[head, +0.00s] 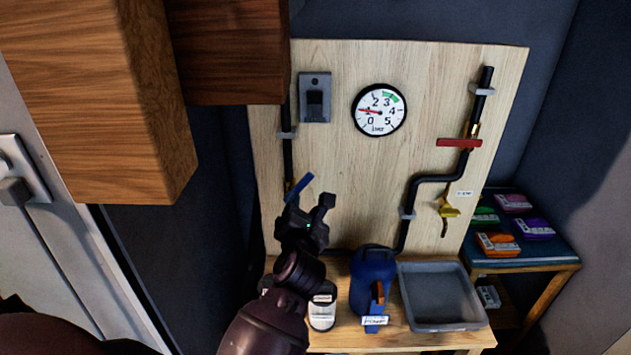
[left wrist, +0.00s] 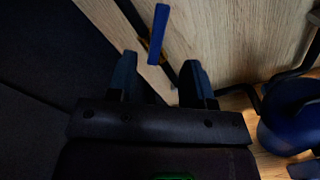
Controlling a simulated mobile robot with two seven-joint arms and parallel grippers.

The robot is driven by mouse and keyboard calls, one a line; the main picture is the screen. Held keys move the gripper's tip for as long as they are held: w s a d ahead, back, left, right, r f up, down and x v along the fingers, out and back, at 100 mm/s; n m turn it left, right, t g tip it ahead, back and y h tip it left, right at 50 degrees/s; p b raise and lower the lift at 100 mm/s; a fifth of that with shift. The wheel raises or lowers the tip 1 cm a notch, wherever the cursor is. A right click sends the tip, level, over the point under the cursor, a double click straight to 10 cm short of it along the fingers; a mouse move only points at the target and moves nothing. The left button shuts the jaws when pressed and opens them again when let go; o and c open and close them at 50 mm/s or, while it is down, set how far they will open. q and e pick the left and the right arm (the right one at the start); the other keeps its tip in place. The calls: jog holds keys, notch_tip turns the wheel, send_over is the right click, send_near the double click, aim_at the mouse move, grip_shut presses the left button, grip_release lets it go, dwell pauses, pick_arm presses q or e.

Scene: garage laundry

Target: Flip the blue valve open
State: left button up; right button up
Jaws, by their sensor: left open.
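The blue valve handle (head: 300,187) is on the black pipe at the left of the wooden board, tilted up to the right. In the left wrist view the blue handle (left wrist: 158,34) stands ahead of the fingers, nearly upright in that picture. My left gripper (head: 309,205) is open and empty, just below and in front of the handle. In the left wrist view its two fingers (left wrist: 163,78) are apart, with the handle beyond the gap between their tips. They do not appear to touch it. The valve body is partly hidden behind the gripper in the head view. My right gripper is not in view.
A gauge (head: 379,110), a switch (head: 314,97), a red-handled valve (head: 459,143) and a yellow tap (head: 447,209) are on the board. Below stand a blue pump (head: 372,278), a white jar (head: 322,311) and a grey tray (head: 440,295). A wooden cabinet (head: 95,95) overhangs at left.

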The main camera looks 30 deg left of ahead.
aim_at(306, 182)
pick_arm(q)
jog(key=p+x, duration=0.1)
jog(key=x, duration=0.9)
jog(key=shift+d, duration=0.1)
jog(key=shift+c, duration=0.5)
grip_shut()
